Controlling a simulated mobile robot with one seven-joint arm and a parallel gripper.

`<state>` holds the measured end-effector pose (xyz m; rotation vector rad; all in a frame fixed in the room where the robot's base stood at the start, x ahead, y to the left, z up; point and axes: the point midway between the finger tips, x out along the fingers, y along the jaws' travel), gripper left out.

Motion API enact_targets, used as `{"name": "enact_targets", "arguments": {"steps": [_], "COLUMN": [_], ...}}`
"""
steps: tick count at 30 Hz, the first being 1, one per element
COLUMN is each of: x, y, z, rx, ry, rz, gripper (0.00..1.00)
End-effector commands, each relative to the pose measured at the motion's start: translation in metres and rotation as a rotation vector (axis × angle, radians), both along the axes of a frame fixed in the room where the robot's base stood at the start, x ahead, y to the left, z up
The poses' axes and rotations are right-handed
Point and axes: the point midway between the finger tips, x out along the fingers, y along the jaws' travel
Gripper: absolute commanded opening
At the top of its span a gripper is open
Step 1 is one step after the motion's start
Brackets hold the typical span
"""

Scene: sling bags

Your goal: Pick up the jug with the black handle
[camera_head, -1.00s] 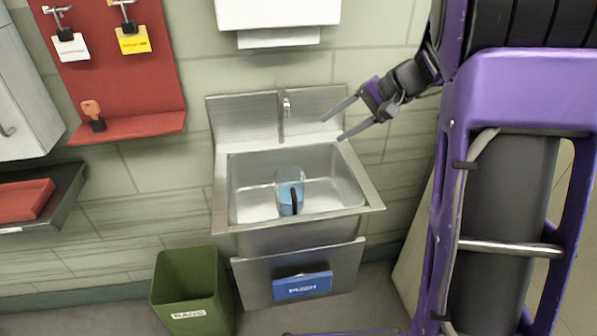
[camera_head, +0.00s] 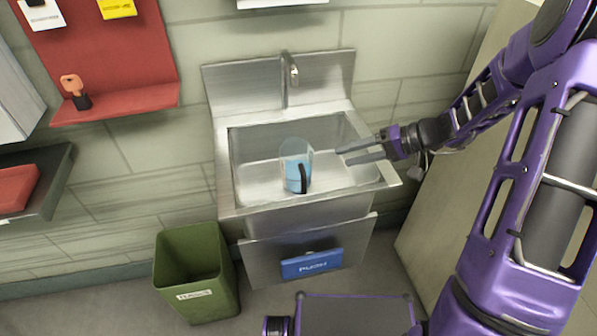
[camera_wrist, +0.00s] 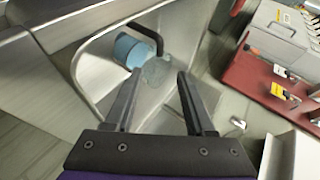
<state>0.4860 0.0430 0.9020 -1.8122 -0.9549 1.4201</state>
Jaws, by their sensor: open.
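The jug (camera_head: 296,165) stands in the sink basin, clear with a blue lower part. Its black handle (camera_head: 304,177) faces the front of the sink. In the wrist view the jug (camera_wrist: 130,50) is beyond the fingertips, with the black handle (camera_wrist: 147,32) arching at its upper side. My gripper (camera_head: 343,157) is open and empty, to the right of the jug over the right side of the basin, its fingers pointing left toward the jug. The gripper (camera_wrist: 158,80) is apart from the jug in both views.
The steel sink (camera_head: 225,190) has raised rims around the basin and a faucet (camera_head: 291,72) at its back. A green bin (camera_head: 195,270) stands on the floor at front left. A red shelf (camera_head: 120,103) with a key hangs on the left wall.

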Motion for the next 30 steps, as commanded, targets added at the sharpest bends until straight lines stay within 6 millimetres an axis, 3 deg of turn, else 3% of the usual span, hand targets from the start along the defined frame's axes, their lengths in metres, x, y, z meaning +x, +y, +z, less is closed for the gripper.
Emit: {"name": "enact_targets", "arguments": {"steps": [3,9,17,25,30], "x": [0.003,0.009,0.011,0.018,0.020], "y": [0.024,0.049,0.061,0.093,0.098], "z": [-0.015,-0.030,-0.037,-0.057,-0.060], "rx": [0.002,0.000,-0.001,0.000,-0.001], "ry": [0.004,0.003,0.001,0.002,0.000], "rz": [0.003,0.001,0.001,0.001,-0.003], "gripper": [0.55,0.55,0.55,0.55,0.55]}}
